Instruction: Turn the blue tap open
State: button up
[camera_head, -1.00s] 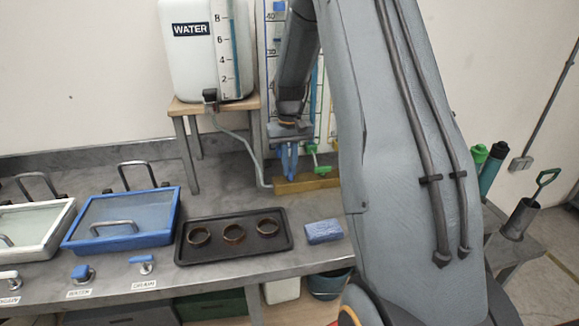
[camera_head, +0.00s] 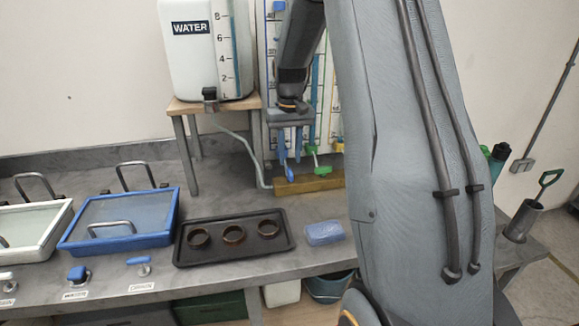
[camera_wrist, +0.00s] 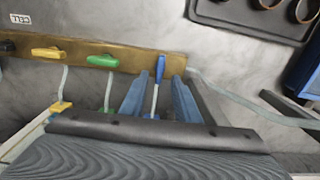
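The blue tap (camera_wrist: 160,68) is on a wooden strip (camera_wrist: 125,60) in the wrist view, its handle lying across the strip. A pale tube runs back from it. In the head view the blue tap (camera_head: 289,172) shows just below my gripper (camera_head: 291,160). My gripper (camera_wrist: 160,77) has its two blue fingers apart, one on each side of the tap's line in the wrist view. The fingers do not grip the tap; I cannot tell whether they touch it.
A green tap (camera_wrist: 102,60) and a yellow tap (camera_wrist: 48,53) sit beside it, handles along the strip. A water tank (camera_head: 205,50) on a stand is to the left. A black tray (camera_head: 215,250) with rings and a blue block (camera_head: 324,233) lie in front.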

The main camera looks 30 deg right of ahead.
aim_at(290, 171)
jog(key=shift+r+b, duration=0.35)
jog(key=shift+r, duration=1.3)
